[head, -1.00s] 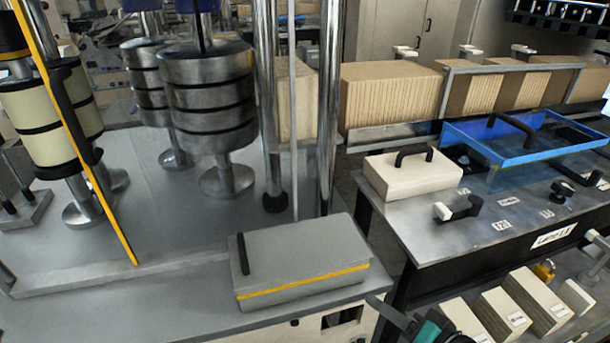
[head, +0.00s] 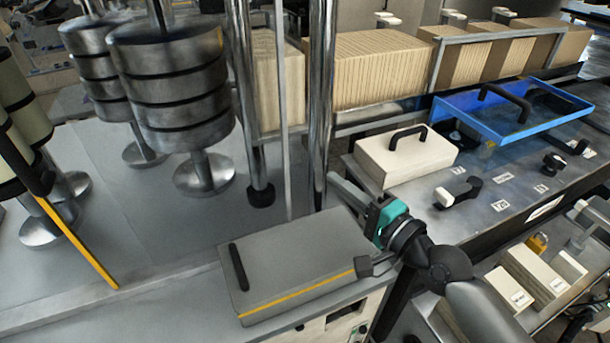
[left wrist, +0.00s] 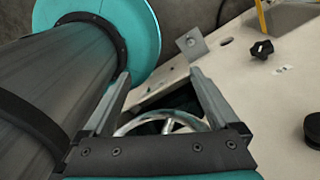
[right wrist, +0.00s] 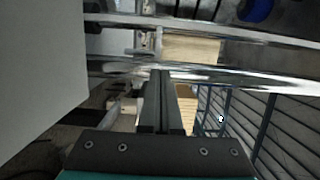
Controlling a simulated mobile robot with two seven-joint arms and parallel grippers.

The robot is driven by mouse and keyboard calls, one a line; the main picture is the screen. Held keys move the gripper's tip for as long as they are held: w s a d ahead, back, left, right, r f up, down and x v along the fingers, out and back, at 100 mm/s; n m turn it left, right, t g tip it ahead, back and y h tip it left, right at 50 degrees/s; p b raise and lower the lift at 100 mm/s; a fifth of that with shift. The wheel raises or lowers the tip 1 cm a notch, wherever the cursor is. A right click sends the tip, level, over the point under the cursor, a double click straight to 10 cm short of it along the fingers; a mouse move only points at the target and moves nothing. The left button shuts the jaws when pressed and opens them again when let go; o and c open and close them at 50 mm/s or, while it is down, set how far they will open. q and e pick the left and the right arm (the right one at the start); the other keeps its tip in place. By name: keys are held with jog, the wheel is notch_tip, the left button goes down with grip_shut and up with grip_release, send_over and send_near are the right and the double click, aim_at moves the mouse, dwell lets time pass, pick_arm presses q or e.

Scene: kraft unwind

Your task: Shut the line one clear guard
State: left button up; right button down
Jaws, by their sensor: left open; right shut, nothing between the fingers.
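The clear guard has a blue frame (head: 470,118) and a black handle (head: 506,97). It is on the grey steel machine top at the right of the head view, and its panel shows the surface beneath. I cannot tell how far it stands open. My right gripper (head: 338,184) is shut and empty, left of the guard and apart from it, near the chrome posts. It also shows shut in the right wrist view (right wrist: 160,76). My left gripper (left wrist: 160,82) is open in the left wrist view, with a handwheel (left wrist: 160,122) beyond its fingers.
A cream box-shaped cover (head: 400,160) with a black handle lies left of the guard. A grey box (head: 300,265) with a yellow stripe is below my right gripper. Chrome posts (head: 322,90) stand behind it. Brown stacks (head: 380,70) line the back.

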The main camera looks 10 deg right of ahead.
jog(key=x, duration=0.4)
jog(key=shift+s+a+p, duration=0.15)
jog(key=shift+a+p, duration=0.15)
jog(key=shift+s+a+p, duration=0.3)
jog(key=shift+a+p, duration=0.05)
jog(key=shift+a, duration=0.4)
jog(key=shift+s+a+p, duration=0.3)
jog(key=shift+a, duration=0.5)
pick_arm(q)
jog(key=shift+w+a+r, duration=0.2)
jog(key=shift+w+r, duration=0.25)
jog(key=shift+r, duration=0.1)
jog(key=shift+w+a+r, duration=0.2)
jog(key=shift+w+r, duration=0.2)
jog(key=shift+r, duration=0.1)
jog(key=shift+s, duration=0.2)
